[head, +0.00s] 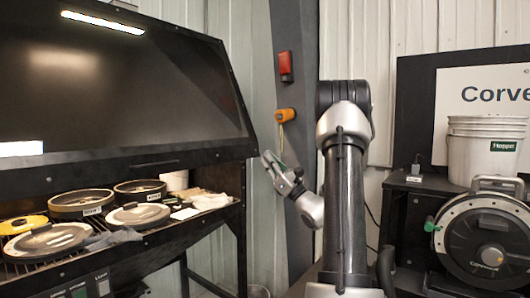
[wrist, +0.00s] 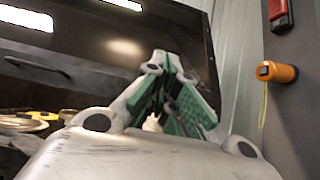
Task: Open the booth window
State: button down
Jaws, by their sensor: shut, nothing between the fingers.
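The booth window (head: 120,85) is a large dark, sloping pane in a black frame at the left of the head view. Its lower frame bar carries a dark handle (head: 156,163). The pane is down to this bar, with a gap below it over the shelf. In the wrist view the window (wrist: 100,45) fills the upper left and the handle (wrist: 36,67) shows at the left. My gripper (head: 268,158) is right of the booth, apart from the handle. In the wrist view the gripper's green-padded fingers (wrist: 162,62) meet at the tips, shut and empty.
Sieves, lids and a cloth lie on the booth shelf (head: 190,220). A dark pillar (head: 297,180) bears a red box (head: 285,65) and an orange device (head: 285,115) with a yellow cord, close to my gripper. At right, a white bucket (head: 480,150) and a round machine (head: 490,245) stand on a bench.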

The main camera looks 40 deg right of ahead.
jog(key=w+a+r, duration=0.1)
jog(key=w+r, duration=0.2)
jog(key=r, duration=0.4)
jog(key=shift+w+r, duration=0.15)
jog(key=shift+r, duration=0.2)
jog(key=shift+a, duration=0.15)
dwell(1.2)
